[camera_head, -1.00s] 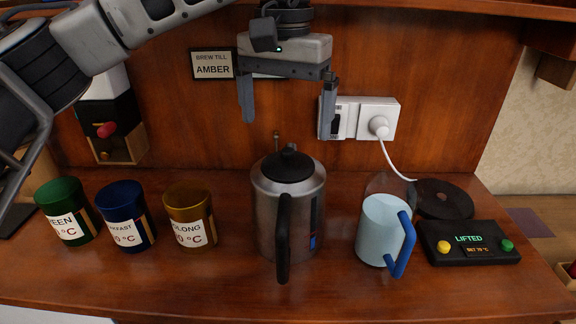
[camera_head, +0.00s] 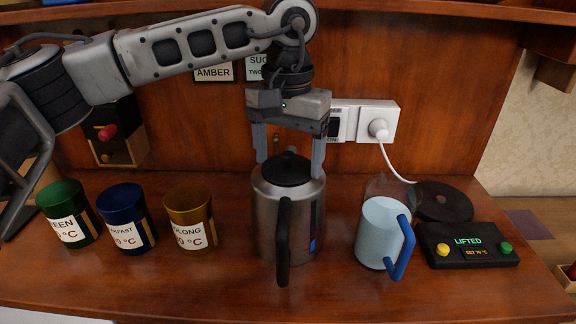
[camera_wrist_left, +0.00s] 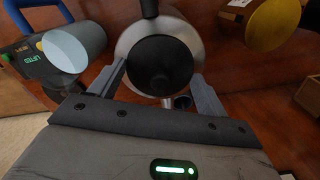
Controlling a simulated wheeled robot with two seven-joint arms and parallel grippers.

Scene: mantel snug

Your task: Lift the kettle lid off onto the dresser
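The steel kettle (camera_head: 270,222) stands upright on the wooden dresser (camera_head: 340,285), its black handle facing me. Its black lid (camera_head: 287,172) is on top; it also shows in the left wrist view (camera_wrist_left: 160,64). My left gripper (camera_head: 290,168) is open over the kettle's top, its fingers on either side of the lid, pointing down. In the left wrist view the fingers (camera_wrist_left: 158,88) are spread apart with the lid between and beyond them, and I see no grip on it. The lid's knob is partly hidden in the head view. My right gripper is not in view.
Green (camera_head: 68,214), blue (camera_head: 127,217) and amber (camera_head: 190,215) cups stand left of the kettle. A pale blue mug (camera_head: 378,232) stands to its right. Beyond are a black round base (camera_head: 443,200) and a control box (camera_head: 468,244) reading "LIFTED". A plug socket is on the back panel.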

